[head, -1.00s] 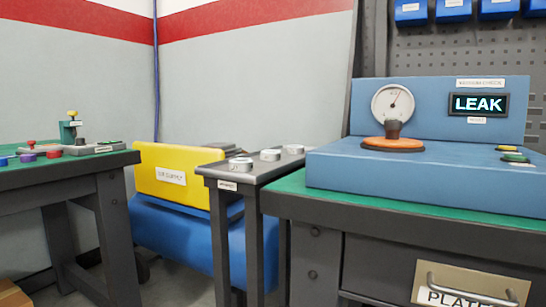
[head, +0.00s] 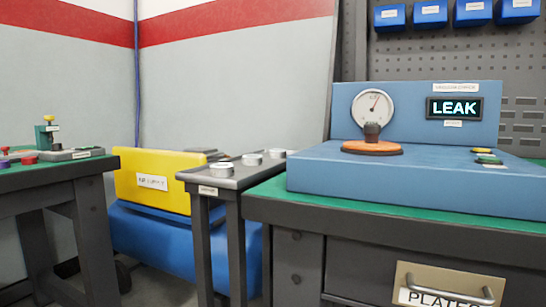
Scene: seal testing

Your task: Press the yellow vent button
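The yellow vent button (head: 481,150) is small and sits on the right part of the top of the blue test machine (head: 350,180). The machine's display (head: 454,108) reads LEAK. A round gauge (head: 373,105) stands on a dark fitting over an orange disc (head: 372,148) on the machine's left part. My gripper is not in view.
The machine stands on a green-topped bench (head: 265,197) with a PLATES drawer (head: 450,288). A narrow stand (head: 235,180) with several pale rings is left of it. A yellow-and-blue air unit (head: 150,180) stands behind. Another bench (head: 50,178) is at far left.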

